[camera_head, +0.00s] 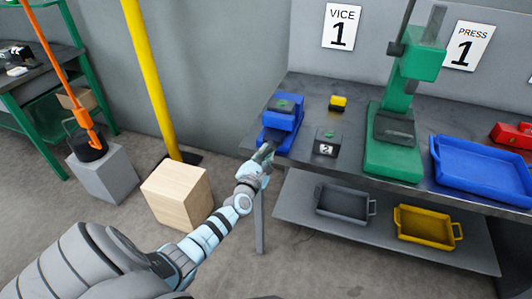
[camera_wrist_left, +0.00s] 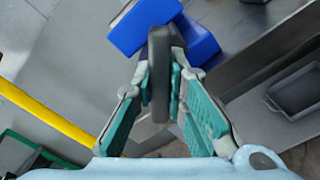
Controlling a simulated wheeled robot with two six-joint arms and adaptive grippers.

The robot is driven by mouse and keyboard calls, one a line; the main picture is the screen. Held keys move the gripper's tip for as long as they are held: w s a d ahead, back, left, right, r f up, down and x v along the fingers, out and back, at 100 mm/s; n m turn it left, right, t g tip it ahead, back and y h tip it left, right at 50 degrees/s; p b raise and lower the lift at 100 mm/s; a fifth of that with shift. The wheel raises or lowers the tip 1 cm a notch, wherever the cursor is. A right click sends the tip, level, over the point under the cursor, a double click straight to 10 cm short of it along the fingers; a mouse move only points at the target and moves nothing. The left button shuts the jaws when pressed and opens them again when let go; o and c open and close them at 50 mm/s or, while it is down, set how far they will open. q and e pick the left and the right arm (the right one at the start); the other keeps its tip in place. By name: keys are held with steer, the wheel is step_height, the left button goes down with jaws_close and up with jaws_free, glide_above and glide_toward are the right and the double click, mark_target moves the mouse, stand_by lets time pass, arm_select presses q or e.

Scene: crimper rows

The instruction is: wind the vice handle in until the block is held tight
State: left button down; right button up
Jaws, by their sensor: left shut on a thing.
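The blue vice (camera_head: 283,120) sits at the left front corner of the workbench, below the VICE 1 sign. A dark piece with a green mark on top (camera_head: 284,104) shows in the top of the vice; I cannot tell how tightly it is held. My left gripper (camera_head: 264,154) is at the vice's front. In the left wrist view my left gripper (camera_wrist_left: 163,88) is shut on the dark vice handle (camera_wrist_left: 160,70), which stands between its green-padded fingers. The blue vice body (camera_wrist_left: 144,24) is just beyond. My right gripper is out of view.
A dark block marked 2 (camera_head: 326,145) and a small yellow-and-black piece (camera_head: 338,103) lie right of the vice. The green press (camera_head: 392,155) and a blue tray (camera_head: 480,193) are farther right. A wooden box (camera_head: 176,195) and yellow post (camera_head: 149,75) stand left on the floor.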

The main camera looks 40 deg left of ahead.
arm_select(q)
steer(key=shift+m, duration=0.4)
steer(key=m+p, duration=0.1)
steer(key=m, duration=0.4)
steer(key=shift+r+m, duration=0.1)
steer(key=shift+m, duration=0.2)
steer(key=m+p, duration=0.2)
steer(key=m, duration=0.4)
steer(key=shift+r, duration=0.1)
steer(key=m+p, duration=0.2)
steer(key=m, duration=0.4)
steer(key=shift+r+m, duration=0.1)
steer(key=shift+m, duration=0.2)
steer(key=m+p, duration=0.1)
steer(key=m, duration=0.2)
steer(key=shift+m, duration=0.3)
steer(key=shift+w+m, duration=0.1)
steer(key=shift+m, duration=1.4)
steer(key=c, duration=1.6)
jaws_free()
